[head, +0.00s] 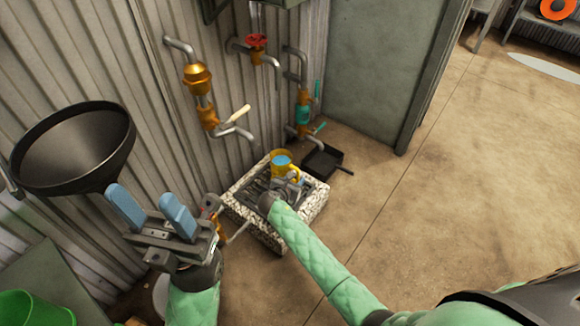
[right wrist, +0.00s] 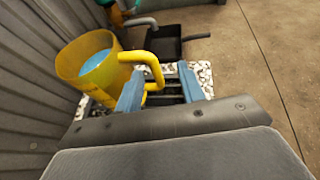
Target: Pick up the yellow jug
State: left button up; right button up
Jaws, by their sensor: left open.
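The yellow jug (head: 279,168), with blue inside it, stands upright on the grate of a speckled stone basin (head: 312,208). In the right wrist view the jug (right wrist: 99,82) is at the left, with its yellow handle (right wrist: 152,62) towards me. My right gripper (head: 292,181) is at the jug's handle side. Its blue fingers (right wrist: 160,88) are apart, and the handle shows between them; I cannot tell whether they touch it. My left gripper (head: 146,200) is open and empty, well left of the jug.
A black funnel (head: 72,150) is at the left, close to my left gripper. Pipes with a red-wheeled valve (head: 257,41) and other valves run along the corrugated wall. A black pan (head: 322,160) lies behind the basin. Open floor lies to the right.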

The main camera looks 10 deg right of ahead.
aim_at(299, 174)
jog(key=shift+b+x, duration=0.3)
jog(key=shift+x, duration=0.8)
jog(key=w, duration=0.1)
jog(key=w+d+f+b, duration=0.1)
jog(key=w+f+b, duration=0.1)
jog(key=shift+d+f, duration=0.1)
jog(key=shift+d, duration=0.15)
jog(key=shift+w+d+f, duration=0.1)
jog(key=shift+w+d, duration=0.2)
jog(key=shift+w, duration=0.05)
grip_shut()
